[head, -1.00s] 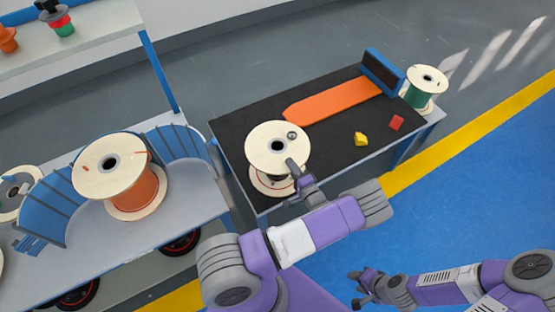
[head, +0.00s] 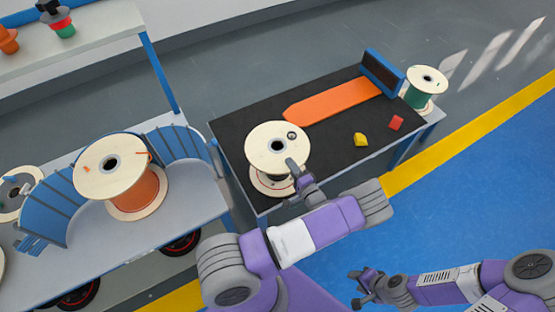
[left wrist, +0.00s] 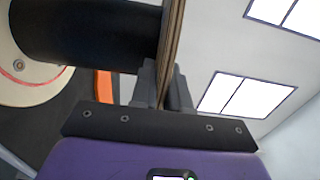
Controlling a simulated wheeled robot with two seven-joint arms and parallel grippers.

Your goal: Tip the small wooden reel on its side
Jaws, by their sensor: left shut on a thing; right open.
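The small wooden reel (head: 262,143) stands upright at the near left end of the black-topped table. Its pale round top flange faces up, with a dark centre hole. My left gripper (head: 293,168) is shut on the near right edge of that top flange. In the left wrist view the flange (left wrist: 174,35) shows edge-on between the fingers of my left gripper (left wrist: 163,88), with the dark wound core (left wrist: 85,30) and the other flange (left wrist: 32,88) to the left. My right gripper (head: 362,288) is open and empty over the blue floor, away from the table.
On the black table top (head: 235,125) lie an orange strip (head: 335,98), a yellow piece (head: 361,139) and a red piece (head: 396,122). A blue-framed block (head: 383,72) and a green reel (head: 427,80) stand at the far right. A bench with an orange reel (head: 112,168) is at left.

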